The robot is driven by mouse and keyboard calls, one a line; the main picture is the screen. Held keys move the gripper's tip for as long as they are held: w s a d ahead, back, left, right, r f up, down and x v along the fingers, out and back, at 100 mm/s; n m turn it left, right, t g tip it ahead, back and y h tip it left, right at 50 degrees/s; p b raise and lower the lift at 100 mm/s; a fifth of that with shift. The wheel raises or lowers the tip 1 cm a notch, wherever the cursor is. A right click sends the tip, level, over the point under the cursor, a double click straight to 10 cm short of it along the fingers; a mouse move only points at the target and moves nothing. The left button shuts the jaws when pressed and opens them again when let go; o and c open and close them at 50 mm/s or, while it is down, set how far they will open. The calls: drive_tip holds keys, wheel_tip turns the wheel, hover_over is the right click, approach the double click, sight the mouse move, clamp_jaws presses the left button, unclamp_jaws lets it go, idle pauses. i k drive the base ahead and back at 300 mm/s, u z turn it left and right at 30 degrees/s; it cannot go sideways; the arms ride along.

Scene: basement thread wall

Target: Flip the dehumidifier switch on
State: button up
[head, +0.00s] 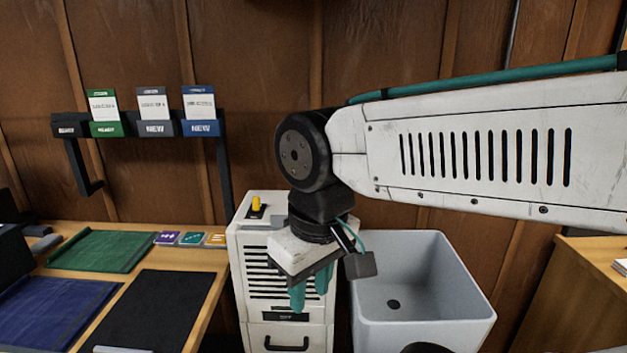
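The dehumidifier (244,240) is a white upright cabinet with dark front slats, standing between the desk and a grey tub. Its yellow switch (256,203) sticks up from a dark plate on the top, near the back left. Which position it is in, I cannot tell. My gripper (311,287) points down in front of the dehumidifier's right side, below its top and to the right of the switch. Its two teal fingers are apart with nothing visible between them. The gripper and wrist hide part of the dehumidifier's front and top right.
A grey tub (470,300) stands right of the dehumidifier. On the left, a wooden desk (215,262) carries green, blue and black mats and small coloured cards (191,238). A wall rack (70,128) holds several tags. Another wooden surface (590,250) is at the right edge.

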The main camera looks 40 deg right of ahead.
sight(256, 201)
drive_tip(key=z, duration=0.25)
drive_tip(key=i, duration=0.25)
drive_tip(key=z, duration=0.4)
drive_tip(key=k, duration=0.55)
drive_tip(key=z, duration=0.65)
drive_tip(key=k, duration=0.8)
drive_tip(key=u, duration=0.15)
drive_tip(key=i, duration=0.4)
drive_tip(key=u, duration=1.05)
drive_tip(key=i, duration=1.3)
drive_tip(key=z, duration=0.25)
